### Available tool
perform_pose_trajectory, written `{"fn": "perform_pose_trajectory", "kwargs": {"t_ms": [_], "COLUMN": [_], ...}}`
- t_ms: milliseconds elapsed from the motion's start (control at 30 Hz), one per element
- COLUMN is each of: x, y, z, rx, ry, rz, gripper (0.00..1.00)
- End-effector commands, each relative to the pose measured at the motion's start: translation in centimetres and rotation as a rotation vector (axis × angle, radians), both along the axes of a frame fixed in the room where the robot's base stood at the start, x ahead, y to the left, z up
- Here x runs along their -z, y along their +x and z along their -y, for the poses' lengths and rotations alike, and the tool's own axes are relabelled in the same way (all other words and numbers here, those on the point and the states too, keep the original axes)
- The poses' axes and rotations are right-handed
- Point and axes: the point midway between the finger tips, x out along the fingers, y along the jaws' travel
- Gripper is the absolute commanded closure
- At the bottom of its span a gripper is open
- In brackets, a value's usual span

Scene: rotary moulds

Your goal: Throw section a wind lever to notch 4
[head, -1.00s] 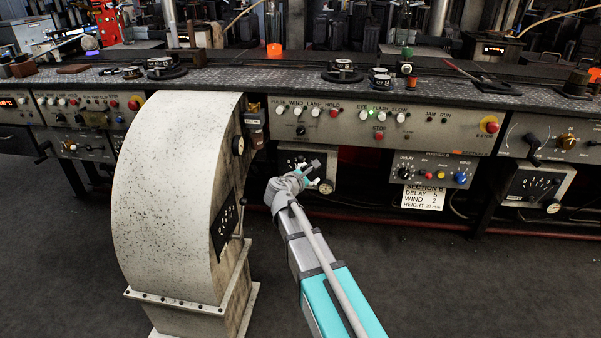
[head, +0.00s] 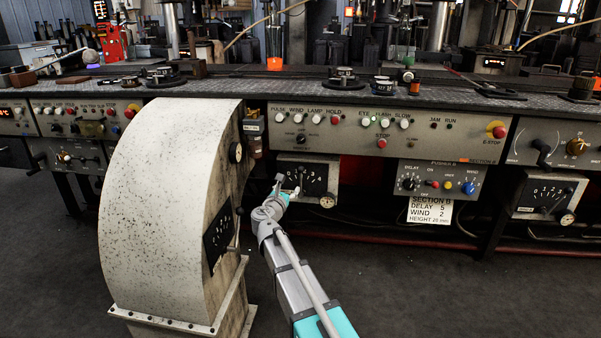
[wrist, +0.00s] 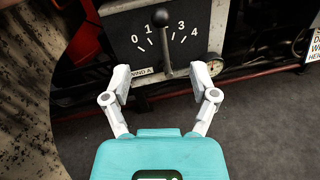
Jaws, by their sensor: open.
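A partly covered label ending in "A" sits at the plate's lower left. In the head view the dial box (head: 317,176) hangs under the bench. My gripper (wrist: 164,74) is open and empty, its two fingers either side of the lever's lower end in the picture, with no contact visible. My gripper (head: 286,190) also shows before the box.
A large speckled curved housing (head: 165,200) stands close on the left of my arm. A gauge (wrist: 214,65) is beside the right finger. A "Section B" card (head: 430,210) hangs to the right, reading delay 5, wind 2. The floor in front is clear.

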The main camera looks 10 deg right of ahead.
Motion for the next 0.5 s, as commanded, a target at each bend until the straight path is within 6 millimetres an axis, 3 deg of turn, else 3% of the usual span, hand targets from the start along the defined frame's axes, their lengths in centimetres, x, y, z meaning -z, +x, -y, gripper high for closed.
{"fn": "perform_pose_trajectory", "kwargs": {"t_ms": [267, 500], "x": [0.0, 0.0], "y": [0.5, 2.6], "z": [0.3, 1.2], "rx": [0.002, 0.001], "ry": [0.002, 0.002], "rz": [0.0, 0.0], "gripper": [0.24, 0.24]}}
